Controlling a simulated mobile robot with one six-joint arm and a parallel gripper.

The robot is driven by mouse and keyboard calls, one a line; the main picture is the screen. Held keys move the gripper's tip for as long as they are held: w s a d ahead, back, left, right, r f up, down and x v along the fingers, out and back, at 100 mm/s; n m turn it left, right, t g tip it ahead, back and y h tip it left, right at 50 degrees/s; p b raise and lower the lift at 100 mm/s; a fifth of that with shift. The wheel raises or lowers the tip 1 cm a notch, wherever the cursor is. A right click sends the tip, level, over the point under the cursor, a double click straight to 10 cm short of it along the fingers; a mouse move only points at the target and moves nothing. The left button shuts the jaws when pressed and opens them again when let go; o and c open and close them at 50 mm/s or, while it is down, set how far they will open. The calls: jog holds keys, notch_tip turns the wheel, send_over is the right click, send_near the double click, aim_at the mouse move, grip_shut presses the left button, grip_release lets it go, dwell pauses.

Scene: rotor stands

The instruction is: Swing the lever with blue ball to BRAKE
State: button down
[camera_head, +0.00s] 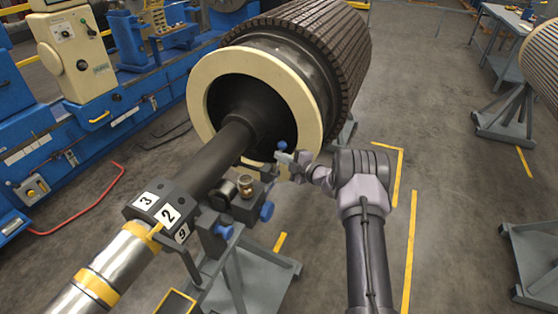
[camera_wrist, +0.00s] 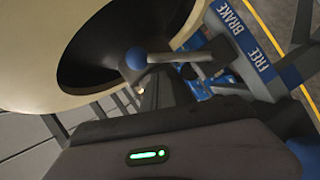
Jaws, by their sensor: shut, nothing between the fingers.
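The blue ball (camera_head: 282,146) shows by the front of the rotor's cream ring, beside my gripper (camera_head: 286,157). In the wrist view the blue ball (camera_wrist: 136,58) tops a light grey lever (camera_wrist: 178,57) that runs right towards a bracket. A blue plate there reads BRAKE (camera_wrist: 230,17) at the upper end and FREE (camera_wrist: 259,60) lower down. The lever lies left of both words; I cannot tell which it is set to. My gripper is shut and empty, close to the lever; whether it touches is unclear. My wrist housing fills the bottom of the wrist view.
The large rotor (camera_head: 318,50) with its cream ring (camera_head: 205,75) stands behind the lever. Its dark shaft (camera_head: 215,160) runs to the lower left over a grey stand (camera_head: 230,265) with blue knobs. Blue machinery (camera_head: 85,150) is at left.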

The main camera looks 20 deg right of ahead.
jog(key=shift+w+d+f+b, duration=0.1)
jog(key=shift+w+d+b, duration=0.3)
jog(key=shift+w+d, duration=0.05)
jog(key=shift+d, duration=0.1)
dwell(0.4)
